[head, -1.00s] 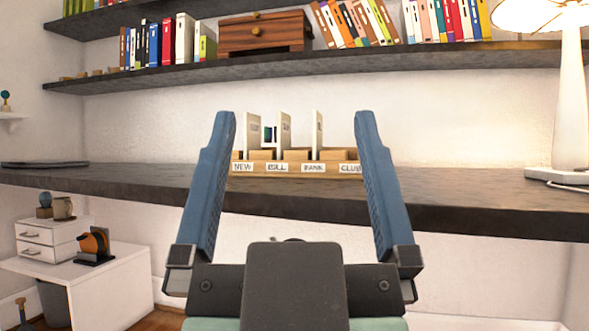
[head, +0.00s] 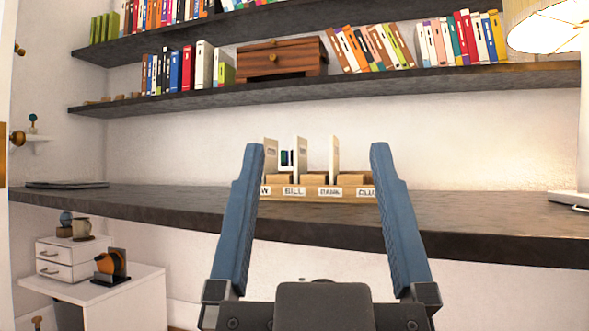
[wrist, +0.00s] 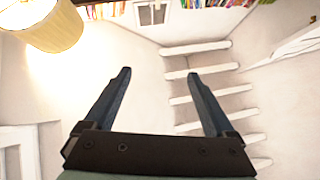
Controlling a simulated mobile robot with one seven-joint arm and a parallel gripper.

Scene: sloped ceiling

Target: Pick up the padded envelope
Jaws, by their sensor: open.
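I cannot pick out a padded envelope for sure in either view. A wooden letter sorter (head: 310,196) stands on the dark desk, with labels that include BILL and CLUB. Several thin pale upright pieces, such as the right one (head: 334,157), stand in it; I cannot tell whether any is the envelope. My gripper (head: 317,147) is open, its blue fingers framing the sorter in the head view and partly covering its ends. In the wrist view my gripper (wrist: 158,73) is also open, with nothing between the fingers.
The dark desk (head: 480,218) runs across the view, with a flat dark item (head: 66,185) at its left. A lamp (head: 552,28) stands at the right. Shelves hold books and a wooden box (head: 282,60). A white cabinet (head: 125,300) stands low left.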

